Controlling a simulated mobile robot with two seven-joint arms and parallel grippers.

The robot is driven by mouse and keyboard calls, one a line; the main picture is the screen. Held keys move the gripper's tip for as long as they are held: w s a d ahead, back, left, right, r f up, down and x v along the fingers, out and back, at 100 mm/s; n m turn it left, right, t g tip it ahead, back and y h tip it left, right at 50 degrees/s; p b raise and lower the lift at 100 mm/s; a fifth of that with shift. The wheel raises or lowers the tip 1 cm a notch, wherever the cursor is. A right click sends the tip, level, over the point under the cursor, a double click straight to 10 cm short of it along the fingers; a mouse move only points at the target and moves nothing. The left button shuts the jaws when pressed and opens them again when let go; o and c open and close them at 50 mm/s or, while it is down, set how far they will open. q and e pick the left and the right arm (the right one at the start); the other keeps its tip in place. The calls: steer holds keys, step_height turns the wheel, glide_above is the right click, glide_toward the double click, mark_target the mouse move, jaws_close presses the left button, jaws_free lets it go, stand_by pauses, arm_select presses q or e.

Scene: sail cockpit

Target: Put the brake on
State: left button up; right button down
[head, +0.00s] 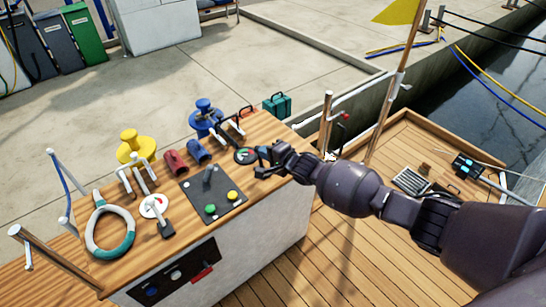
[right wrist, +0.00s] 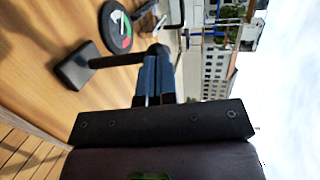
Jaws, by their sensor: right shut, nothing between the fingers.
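A small round dark dial (head: 245,156) with red, green and white marks lies on the wooden console top, near its far right corner. It also shows in the right wrist view (right wrist: 116,27). Beside it is a black lever (right wrist: 118,60) with a square black block at one end and a rounded end at the other. My right gripper (head: 264,163) is at the dial's right side, over the console edge. Its blue fingers (right wrist: 153,78) are shut and empty, with their tips at or very near the lever's rounded end; I cannot tell whether they touch. My left gripper is out of view.
A second dial, white with a red mark (head: 153,206), has a black-ended lever. A dark panel (head: 223,205) carries a lever and green and yellow buttons. Yellow (head: 134,146) and blue (head: 205,117) winches stand behind. A wooden flagpole (head: 385,110) rises beyond my right arm.

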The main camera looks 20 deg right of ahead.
steer(key=shift+w+a+g+h, duration=0.25)
steer(key=shift+w+g+h, duration=0.15)
steer(key=shift+w+g, duration=0.35)
steer(key=shift+w+a+f+g+h+b, duration=0.35)
steer(key=shift+w+g+b, duration=0.1)
steer(key=shift+w+g, duration=0.25)
steer(key=shift+w, duration=0.25)
steer(key=shift+r, duration=0.1)
steer(key=shift+w+a+r, duration=0.1)
steer(key=shift+w+r, duration=0.05)
steer(key=shift+r, duration=0.05)
steer(key=shift+r, duration=0.1)
